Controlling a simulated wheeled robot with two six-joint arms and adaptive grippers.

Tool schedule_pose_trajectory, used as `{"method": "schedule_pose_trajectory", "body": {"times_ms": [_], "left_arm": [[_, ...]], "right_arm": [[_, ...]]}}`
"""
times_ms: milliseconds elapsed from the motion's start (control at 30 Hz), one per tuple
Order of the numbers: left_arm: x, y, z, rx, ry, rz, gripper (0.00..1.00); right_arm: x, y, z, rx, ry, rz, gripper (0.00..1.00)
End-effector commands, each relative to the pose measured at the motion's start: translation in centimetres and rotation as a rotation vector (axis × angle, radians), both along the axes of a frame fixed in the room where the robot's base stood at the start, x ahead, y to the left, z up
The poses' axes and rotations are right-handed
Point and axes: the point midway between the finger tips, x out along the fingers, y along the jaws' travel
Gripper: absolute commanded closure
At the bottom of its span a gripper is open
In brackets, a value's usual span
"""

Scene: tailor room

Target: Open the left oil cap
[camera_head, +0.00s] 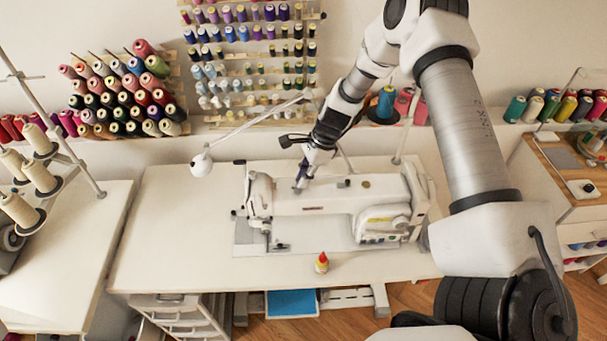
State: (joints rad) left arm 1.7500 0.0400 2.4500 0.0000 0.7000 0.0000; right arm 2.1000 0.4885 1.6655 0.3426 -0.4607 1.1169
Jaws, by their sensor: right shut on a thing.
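The white sewing machine (330,206) stands on the white table. My right arm reaches in from the right, and its gripper (301,184) points down at the left part of the machine's top. The gripper is shut at the spot of the left oil cap, which its fingers hide. I cannot see whether the cap has turned or lifted. A small brownish round cap (366,184) shows farther right on the machine's top, apart from the gripper. My left gripper is not in view.
A small bottle with a red top (322,263) stands on the white table (190,235) in front of the machine. Thread racks (125,95) stand behind. A lamp (202,165) overhangs the table's left-back area. The table's left half is clear.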

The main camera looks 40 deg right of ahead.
Motion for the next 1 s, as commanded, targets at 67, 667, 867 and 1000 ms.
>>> {"method": "schedule_pose_trajectory", "body": {"times_ms": [67, 667, 867, 1000], "left_arm": [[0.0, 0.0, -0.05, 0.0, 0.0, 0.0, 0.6], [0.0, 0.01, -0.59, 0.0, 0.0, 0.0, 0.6], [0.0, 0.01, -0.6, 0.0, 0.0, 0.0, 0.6], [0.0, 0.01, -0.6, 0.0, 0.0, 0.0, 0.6]], "right_arm": [[-0.23, 0.08, -0.39, 0.001, 0.008, 0.066, 1.0], [-0.11, 0.11, -0.49, 0.004, 0.012, 0.354, 1.0], [-0.14, 0.11, -0.5, 0.004, 0.013, 0.364, 1.0], [-0.17, 0.12, -0.51, 0.004, 0.013, 0.363, 1.0]]}}
